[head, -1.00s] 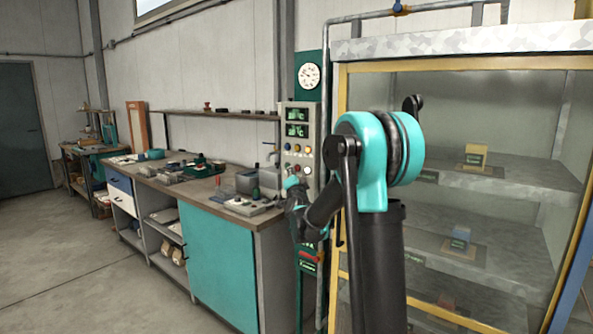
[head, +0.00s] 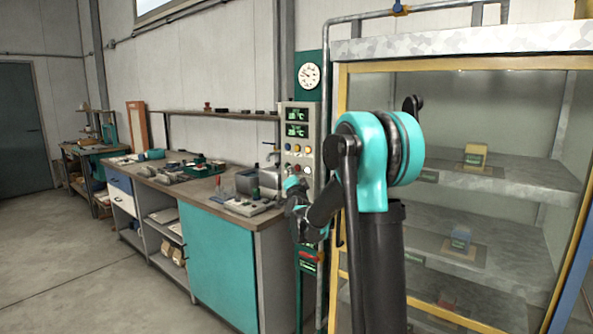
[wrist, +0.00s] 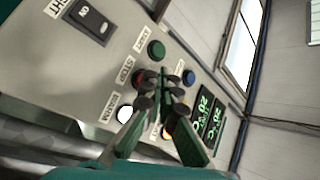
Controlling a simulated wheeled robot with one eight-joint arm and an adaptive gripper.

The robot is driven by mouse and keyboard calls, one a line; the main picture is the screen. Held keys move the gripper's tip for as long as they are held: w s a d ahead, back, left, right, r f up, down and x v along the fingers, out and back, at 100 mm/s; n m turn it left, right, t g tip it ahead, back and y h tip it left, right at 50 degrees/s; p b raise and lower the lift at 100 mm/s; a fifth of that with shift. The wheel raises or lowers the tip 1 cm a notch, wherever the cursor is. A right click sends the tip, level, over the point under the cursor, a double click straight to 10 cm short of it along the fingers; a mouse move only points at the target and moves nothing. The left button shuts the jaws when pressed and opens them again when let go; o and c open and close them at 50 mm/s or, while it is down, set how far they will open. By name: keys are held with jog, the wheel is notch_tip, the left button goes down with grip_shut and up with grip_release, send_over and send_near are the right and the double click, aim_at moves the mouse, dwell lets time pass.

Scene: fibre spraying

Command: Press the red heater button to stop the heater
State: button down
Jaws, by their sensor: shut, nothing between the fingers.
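The heater control panel (wrist: 108,52) fills much of the wrist view, tilted, with coloured buttons, printed labels and green displays. A dark red button (wrist: 139,76) shows beside the label that seems to read STOP, partly covered by my fingertips. My gripper (wrist: 158,88) is shut and empty, its black tips in front of the panel among the buttons. I cannot tell whether the tips touch a button. In the head view the panel (head: 290,106) stands left of my arm. There my gripper end is small and partly hidden by my own arm.
On the panel are a green button (wrist: 156,51), a blue button (wrist: 188,77), a white button (wrist: 125,113) and a black switch (wrist: 91,20). A teal workbench (head: 215,265) with tools stands left. A yellow-framed glass cabinet (head: 460,66) stands right. The floor at left is clear.

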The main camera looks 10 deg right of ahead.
jog(key=shift+w+d, duration=0.15)
jog(key=shift+w+d, duration=0.15)
jog(key=shift+w+d, duration=0.3)
jog(key=shift+d, duration=0.05)
dwell(0.8)
jog(key=shift+s+a, duration=0.1)
dwell(0.4)
jog(key=shift+s+a, duration=0.5)
jog(key=shift+a, duration=0.1)
jog(key=shift+s+a, duration=1.7)
jog(key=shift+s, duration=0.1)
